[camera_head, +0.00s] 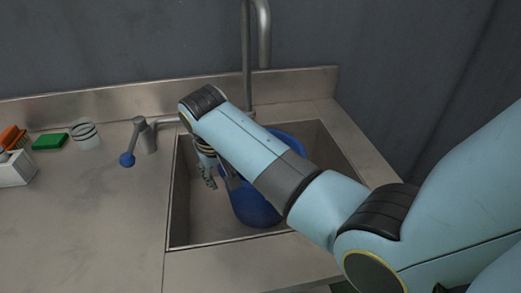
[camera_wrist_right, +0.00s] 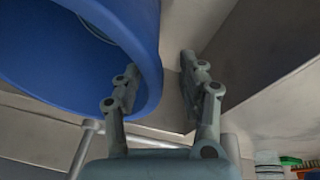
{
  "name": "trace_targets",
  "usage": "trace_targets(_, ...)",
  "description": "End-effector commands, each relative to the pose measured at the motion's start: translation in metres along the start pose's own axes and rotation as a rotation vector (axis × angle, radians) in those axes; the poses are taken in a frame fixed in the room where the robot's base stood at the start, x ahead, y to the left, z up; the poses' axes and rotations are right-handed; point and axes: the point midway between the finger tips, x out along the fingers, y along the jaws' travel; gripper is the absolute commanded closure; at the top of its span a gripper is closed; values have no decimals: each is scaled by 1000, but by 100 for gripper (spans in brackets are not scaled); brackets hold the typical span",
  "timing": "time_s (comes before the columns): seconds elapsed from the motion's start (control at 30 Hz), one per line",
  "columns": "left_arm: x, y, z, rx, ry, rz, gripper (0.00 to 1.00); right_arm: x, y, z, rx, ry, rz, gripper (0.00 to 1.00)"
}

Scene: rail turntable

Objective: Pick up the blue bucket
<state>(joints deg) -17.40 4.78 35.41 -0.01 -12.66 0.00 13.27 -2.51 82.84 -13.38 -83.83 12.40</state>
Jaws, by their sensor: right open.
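The blue bucket (camera_head: 255,212) stands in the sink (camera_head: 195,228), partly hidden behind my right forearm. My right gripper (camera_head: 218,178) is open and points down at the left side of the bucket. In the right wrist view the bucket (camera_wrist_right: 70,55) fills the upper left, with its mouth showing. There the right gripper (camera_wrist_right: 158,72) has one finger overlapping the bucket and the other beyond its edge, so the wall shows between the fingers. I cannot tell whether either finger touches it. My left gripper is not in view.
A striped cup (camera_head: 86,135), a green sponge (camera_head: 49,141) and a white holder with an orange brush (camera_head: 12,137) are farther left. The counter's front left is clear. A tall metal pipe (camera_head: 247,50) rises behind the sink.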

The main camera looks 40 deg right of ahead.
Motion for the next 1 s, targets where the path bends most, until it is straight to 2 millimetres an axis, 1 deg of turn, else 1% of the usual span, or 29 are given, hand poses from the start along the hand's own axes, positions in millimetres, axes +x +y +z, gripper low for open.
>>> trace_targets(0.03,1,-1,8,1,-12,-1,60,6,1,0,0,-1,1,59)
trace_targets(0.07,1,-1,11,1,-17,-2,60,8,1,0,0,-1,1,59)
trace_targets(0.17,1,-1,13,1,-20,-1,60,15,2,0,1,0,2,59)
trace_targets(0.27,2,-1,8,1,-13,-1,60,28,4,-2,0,-2,3,59)
trace_targets(0.4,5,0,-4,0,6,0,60,52,5,-3,0,-2,1,59)
trace_targets(0.47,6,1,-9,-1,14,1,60,58,5,-4,0,-1,1,59)
trace_targets(0.6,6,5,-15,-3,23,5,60,63,5,-4,1,1,0,59)
trace_targets(0.77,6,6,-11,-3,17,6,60,63,5,-4,1,1,0,59)
trace_targets(1.0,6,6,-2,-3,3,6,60,63,5,-4,0,1,0,90)
